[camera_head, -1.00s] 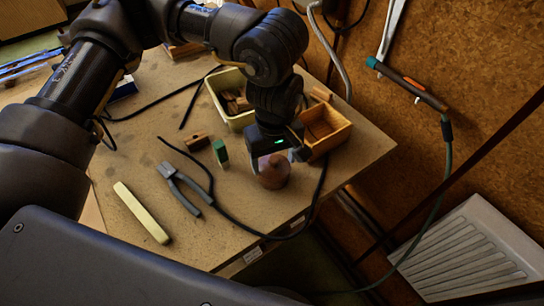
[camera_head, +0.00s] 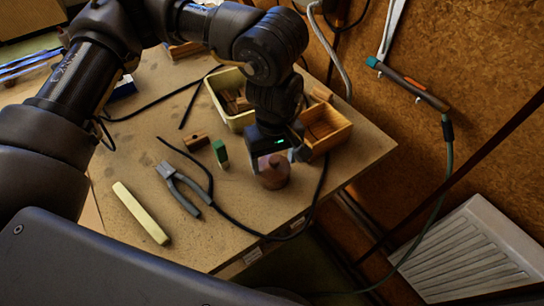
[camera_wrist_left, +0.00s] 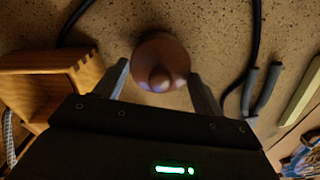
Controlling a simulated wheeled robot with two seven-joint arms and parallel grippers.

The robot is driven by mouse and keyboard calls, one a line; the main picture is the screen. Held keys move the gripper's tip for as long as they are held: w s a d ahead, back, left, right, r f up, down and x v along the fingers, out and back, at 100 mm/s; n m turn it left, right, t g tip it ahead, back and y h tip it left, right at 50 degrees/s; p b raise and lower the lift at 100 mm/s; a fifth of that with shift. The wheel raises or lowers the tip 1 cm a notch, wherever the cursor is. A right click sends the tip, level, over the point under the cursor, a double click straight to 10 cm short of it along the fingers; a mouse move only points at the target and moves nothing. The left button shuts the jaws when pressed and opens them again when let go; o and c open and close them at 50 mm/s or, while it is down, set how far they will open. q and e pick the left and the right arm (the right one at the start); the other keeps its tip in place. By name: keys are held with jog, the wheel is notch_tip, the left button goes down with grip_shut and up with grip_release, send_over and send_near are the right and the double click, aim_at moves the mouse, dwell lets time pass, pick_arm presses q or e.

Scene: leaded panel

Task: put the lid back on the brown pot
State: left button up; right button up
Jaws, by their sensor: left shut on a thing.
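The brown pot (camera_head: 273,181) stands on the worktable near its front right edge. Its brown lid (camera_wrist_left: 160,50), with a round knob, shows from above in the left wrist view, between the fingers. The lid covers most of the pot there, and I cannot tell whether it rests fully on the rim. My left gripper (camera_head: 272,160) points down over the pot and is shut on the lid, one finger on each side. My right gripper is not in view.
A wooden box (camera_head: 326,128) stands close behind the pot, beside a cream tub (camera_head: 228,100). A black cable (camera_head: 240,226) loops around the pot.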

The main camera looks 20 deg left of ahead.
pick_arm(q)
jog(key=o, duration=1.1)
jog(key=shift+c, duration=0.2)
jog(key=shift+o, duration=0.6)
jog(key=shift+r, duration=0.1)
jog(key=shift+r+p, duration=2.3)
jog(key=shift+r, duration=1.15)
jog(key=shift+c, duration=0.3)
grip_shut()
